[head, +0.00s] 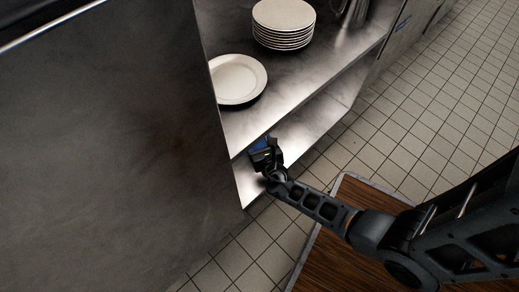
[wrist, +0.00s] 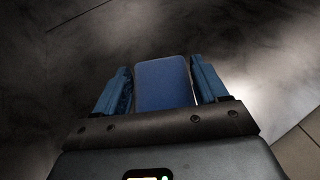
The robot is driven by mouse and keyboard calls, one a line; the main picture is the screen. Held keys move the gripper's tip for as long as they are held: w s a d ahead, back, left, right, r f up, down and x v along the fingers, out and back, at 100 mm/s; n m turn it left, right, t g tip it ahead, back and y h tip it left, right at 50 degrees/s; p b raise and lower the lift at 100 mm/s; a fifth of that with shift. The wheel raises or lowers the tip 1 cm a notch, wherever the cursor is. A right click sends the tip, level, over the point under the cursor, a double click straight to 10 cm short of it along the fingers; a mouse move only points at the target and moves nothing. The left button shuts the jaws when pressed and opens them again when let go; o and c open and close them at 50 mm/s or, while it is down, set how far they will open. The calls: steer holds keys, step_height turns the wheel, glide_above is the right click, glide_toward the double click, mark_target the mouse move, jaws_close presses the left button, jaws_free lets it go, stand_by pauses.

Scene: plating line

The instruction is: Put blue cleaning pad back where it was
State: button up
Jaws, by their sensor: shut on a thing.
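The blue cleaning pad (wrist: 163,82) is a flat blue block between the two blue fingers of my gripper (wrist: 160,88) in the wrist view. My gripper is shut on it, one finger at each side. In the head view, my gripper (head: 264,150) is at the front of the lower shelf (head: 300,130), under the front edge of the upper shelf. The pad is hard to tell from the blue fingers there. In the wrist view, a dark, smeared metal surface lies beyond the pad. I cannot tell whether the pad touches it.
On the upper shelf (head: 300,82) are a single white plate (head: 238,78), a stack of several plates (head: 283,22) and a metal container (head: 355,12). A dark metal panel (head: 110,140) stands to the left. A brown wooden surface (head: 345,230) lies below my arm, on the tiled floor (head: 440,90).

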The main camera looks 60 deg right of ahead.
steer(key=shift+f+b, duration=0.8)
steer(key=shift+f, duration=0.7)
steer(key=shift+f, duration=0.15)
steer(key=o, duration=1.3)
steer(key=shift+o, duration=0.2)
